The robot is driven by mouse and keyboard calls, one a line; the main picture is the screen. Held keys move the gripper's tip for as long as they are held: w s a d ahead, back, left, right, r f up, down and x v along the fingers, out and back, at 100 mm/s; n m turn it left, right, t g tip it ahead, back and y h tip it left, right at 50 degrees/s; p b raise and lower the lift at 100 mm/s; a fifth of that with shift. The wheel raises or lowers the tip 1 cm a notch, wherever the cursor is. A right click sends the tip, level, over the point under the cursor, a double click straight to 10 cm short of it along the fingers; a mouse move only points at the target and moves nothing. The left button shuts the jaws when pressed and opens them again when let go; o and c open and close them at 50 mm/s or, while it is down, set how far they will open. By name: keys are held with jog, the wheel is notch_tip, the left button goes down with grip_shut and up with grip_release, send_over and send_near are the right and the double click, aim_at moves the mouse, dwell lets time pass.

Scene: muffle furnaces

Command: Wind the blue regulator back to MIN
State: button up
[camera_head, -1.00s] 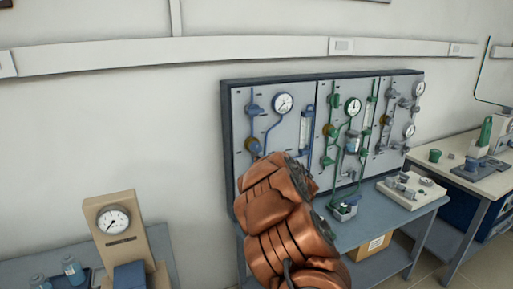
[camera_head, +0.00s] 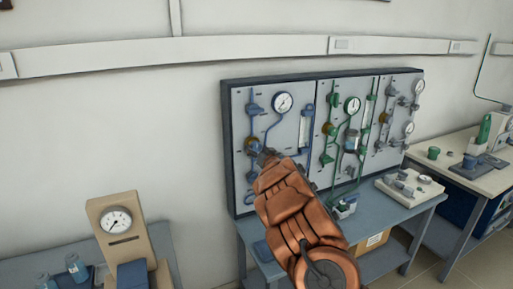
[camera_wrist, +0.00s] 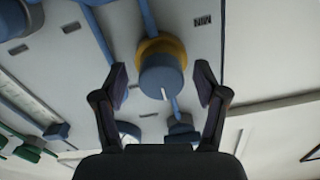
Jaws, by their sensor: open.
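The blue regulator (camera_wrist: 162,78) is a round blue knob with a white pointer line and a yellow-brown collar (camera_wrist: 158,47) behind it. In the wrist view it sits between the two open fingers of my gripper (camera_wrist: 160,92), with a gap on each side. In the head view the collar (camera_head: 252,145) shows on the blue-piped left panel (camera_head: 250,185). I cannot read a MIN mark in either view.
A white gauge (camera_head: 283,102) sits above right of the regulator on the panel. Green piping (camera_head: 328,135) and grey fittings (camera_head: 385,118) are to the right. A bench (camera_head: 395,212) stands below. A beige gauge stand (camera_head: 117,222) is at lower left.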

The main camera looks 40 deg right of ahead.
jog(key=shift+w+d, duration=0.15)
jog(key=shift+w, duration=0.35)
jog(key=c, duration=1.1)
